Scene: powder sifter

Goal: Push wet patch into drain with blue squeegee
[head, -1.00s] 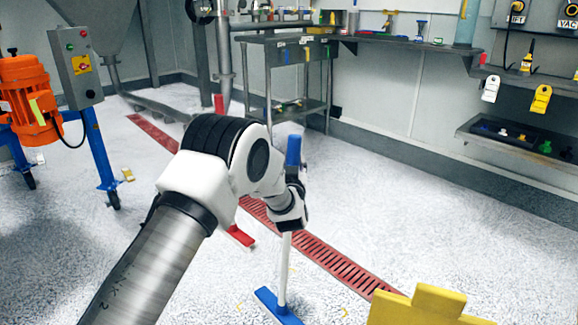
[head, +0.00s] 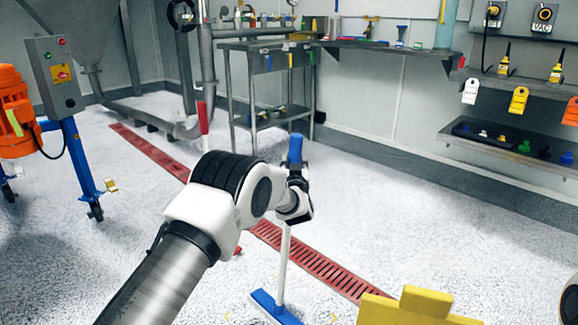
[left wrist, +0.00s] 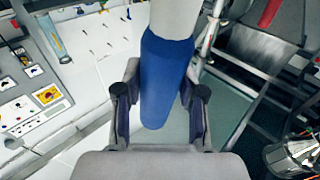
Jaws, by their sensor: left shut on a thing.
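In the left wrist view the blue grip (left wrist: 166,80) sits between my fingers. The white pole (head: 283,258) runs down to the blue head (head: 273,308), low at the floor on the near side of the drain. The drain is a long red slotted grate (head: 315,265) running diagonally across the floor; my arm hides its middle. I cannot make out a clear wet patch on the pale speckled floor (head: 420,230). My right gripper is not seen.
A yellow board (head: 410,310) stands at the bottom, near the drain's near end. A red-handled tool (head: 202,118) is partly behind my arm. An orange machine on blue legs (head: 75,165) stands left, a steel table (head: 265,95) behind. Floor right of the drain is clear.

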